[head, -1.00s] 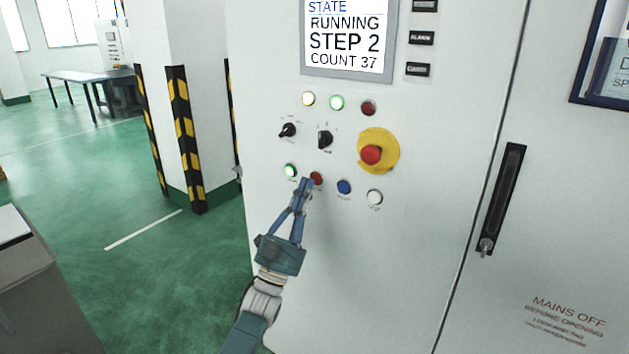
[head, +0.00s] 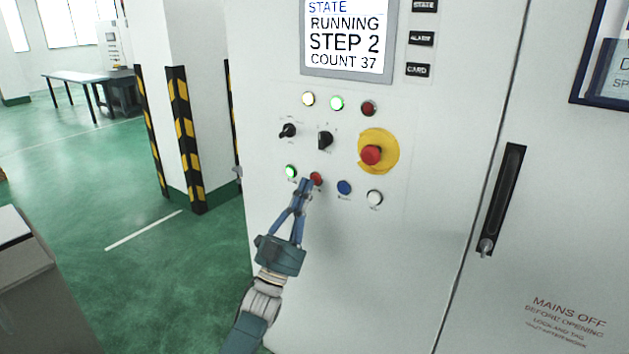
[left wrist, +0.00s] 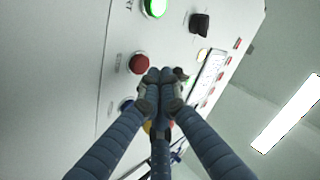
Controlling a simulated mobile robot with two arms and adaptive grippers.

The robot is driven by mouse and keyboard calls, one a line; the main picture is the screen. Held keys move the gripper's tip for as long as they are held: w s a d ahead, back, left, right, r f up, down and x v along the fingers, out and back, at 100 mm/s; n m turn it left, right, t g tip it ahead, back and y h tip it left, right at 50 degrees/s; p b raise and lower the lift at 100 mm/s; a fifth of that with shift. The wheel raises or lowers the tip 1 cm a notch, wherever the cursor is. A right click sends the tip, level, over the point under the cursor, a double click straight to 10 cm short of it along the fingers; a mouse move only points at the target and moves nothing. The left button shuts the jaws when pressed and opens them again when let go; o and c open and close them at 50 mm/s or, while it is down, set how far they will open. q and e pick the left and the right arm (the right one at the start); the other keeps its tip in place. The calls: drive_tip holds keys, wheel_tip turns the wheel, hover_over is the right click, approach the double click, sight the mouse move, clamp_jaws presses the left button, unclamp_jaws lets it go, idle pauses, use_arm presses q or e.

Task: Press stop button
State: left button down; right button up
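The red button (head: 316,179) sits in the lower button row of the grey cabinet (head: 300,240), between a lit green button (head: 291,172) and a blue button (head: 344,187). It also shows in the left wrist view (left wrist: 139,63), just left of the fingertips. My left gripper (head: 305,184) is shut with its fingers together and nothing between them. Its tips are just below and beside the red button; I cannot tell whether they touch the panel. The screen (head: 346,38) reads RUNNING, STEP 2, COUNT 37. My right gripper is not in view.
A red emergency mushroom button (head: 371,155) on a yellow plate is up and right of the gripper. Two black selector knobs (head: 288,130) and a white button (head: 375,197) are near. A striped pillar (head: 185,140) stands left. Open floor lies between.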

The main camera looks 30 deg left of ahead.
use_arm(q)
drive_tip(key=shift+w, duration=0.1)
drive_tip(key=shift+w+b, duration=0.3)
drive_tip(key=shift+w, duration=0.05)
drive_tip(key=shift+w+d+b, duration=0.1)
drive_tip(key=shift+w+b, duration=0.2)
drive_tip(key=shift+w, duration=0.05)
idle(0.5)
drive_tip(key=shift+s, duration=0.15)
idle(0.3)
drive_tip(key=shift+s+p, duration=0.4)
drive_tip(key=shift+s, duration=0.3)
drive_tip(key=s, duration=0.1)
drive_tip(key=s+p, duration=0.1)
drive_tip(key=s, duration=0.1)
drive_tip(key=s+p, duration=0.1)
drive_tip(key=s, duration=0.1)
drive_tip(key=shift+a, duration=0.25)
